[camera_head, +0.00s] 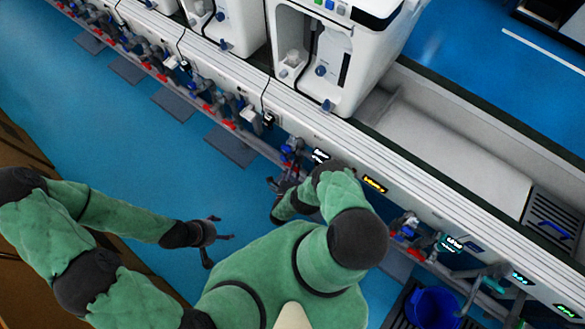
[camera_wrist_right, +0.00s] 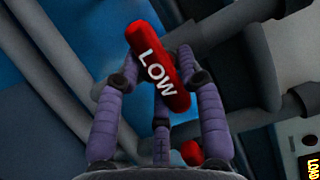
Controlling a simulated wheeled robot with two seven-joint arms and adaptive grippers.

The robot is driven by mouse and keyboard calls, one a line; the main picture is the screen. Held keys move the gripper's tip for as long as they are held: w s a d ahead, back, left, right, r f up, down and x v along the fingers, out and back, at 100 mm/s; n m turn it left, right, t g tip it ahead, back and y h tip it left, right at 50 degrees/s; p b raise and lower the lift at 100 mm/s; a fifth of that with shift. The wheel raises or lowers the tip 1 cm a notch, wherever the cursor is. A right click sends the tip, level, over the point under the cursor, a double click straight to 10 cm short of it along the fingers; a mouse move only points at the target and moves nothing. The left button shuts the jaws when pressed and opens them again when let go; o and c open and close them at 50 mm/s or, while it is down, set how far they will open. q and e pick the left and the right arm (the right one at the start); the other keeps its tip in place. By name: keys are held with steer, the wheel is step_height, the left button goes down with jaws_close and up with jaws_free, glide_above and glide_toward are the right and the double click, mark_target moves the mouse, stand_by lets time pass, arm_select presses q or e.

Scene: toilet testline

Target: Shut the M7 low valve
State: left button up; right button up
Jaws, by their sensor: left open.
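A red valve handle (camera_wrist_right: 157,68) marked LOW lies tilted between the fingers of my right gripper (camera_wrist_right: 158,62) in the right wrist view. The fingers are bent in with their tips against both sides of the handle. A third finger is below it. In the head view my right gripper (camera_head: 280,187) is at the pipes under the counter rail, and my right arm hides much of it. No M7 label is readable. My left gripper (camera_head: 216,238) is open and empty over the blue floor, away from the pipes.
Another red part (camera_wrist_right: 191,152) shows below the handle, near grey pipes. A row of valves (camera_head: 205,98) runs along the white rail (camera_head: 330,140). White toilet units (camera_head: 335,55) stand on the counter. A blue bucket (camera_head: 432,308) stands lower right. The blue floor (camera_head: 110,125) at left is mostly free.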

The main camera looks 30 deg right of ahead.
steer(key=shift+o, duration=0.2)
steer(key=v, duration=1.2)
stand_by(0.4)
steer(key=w+a+n+g+y+p, duration=0.1)
steer(key=w+n+y+p, duration=0.2)
steer(key=w+n+y, duration=0.65)
steer(key=w+a+r+n+g+y+p, duration=0.1)
steer(key=w+a+r+n+g+y, duration=0.2)
steer(key=r, duration=0.4)
steer(key=s+a+r+n+g+y+p, duration=0.1)
steer(key=s+a+r+n+g, duration=0.1)
steer(key=s+r+n, duration=0.2)
steer(key=s+a+r+n+g+y+p, duration=0.1)
steer(key=s+a+r+n+g+y, duration=0.1)
steer(key=s+r, duration=0.7)
steer(key=s+a+r+n+g+y+p, duration=0.1)
steer(key=s+r+n+g, duration=0.3)
steer(key=r, duration=0.6)
steer(key=s+n, duration=0.2)
steer(key=s, duration=0.1)
steer(key=shift+a+r, duration=0.35)
steer(key=shift+a, duration=0.05)
